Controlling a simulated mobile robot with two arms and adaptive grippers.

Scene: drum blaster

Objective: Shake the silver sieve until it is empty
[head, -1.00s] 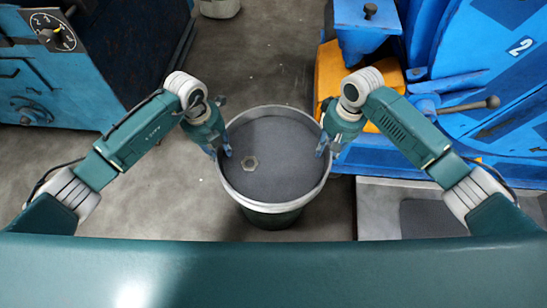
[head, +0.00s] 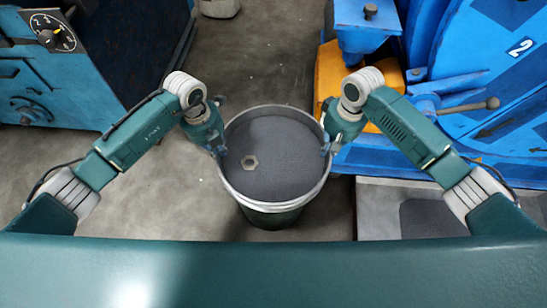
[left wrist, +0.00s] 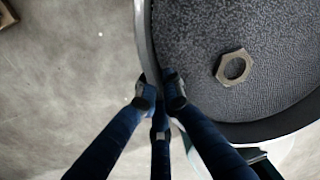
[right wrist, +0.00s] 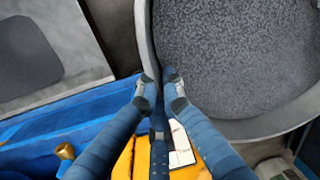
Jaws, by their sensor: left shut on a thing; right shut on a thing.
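The silver sieve (head: 272,206) is a round pan with a pale metal rim and a dark grey mesh floor, over a dark green drum (head: 272,219). One hexagonal nut (head: 250,161) lies on the mesh, left of the middle; it also shows in the left wrist view (left wrist: 234,67). My left gripper (head: 219,149) is shut on the sieve's left rim, one finger inside and one outside. My right gripper (head: 327,147) is shut on the right rim in the same way. The right wrist view shows only bare mesh (right wrist: 235,50). The drum's inside is hidden.
A blue machine (head: 475,75) with a lever (head: 470,106) stands close on the right, with a yellow part (head: 335,75) beside the right gripper. A blue cabinet (head: 60,75) stands at the left. The concrete floor (head: 265,60) behind the drum is mostly clear.

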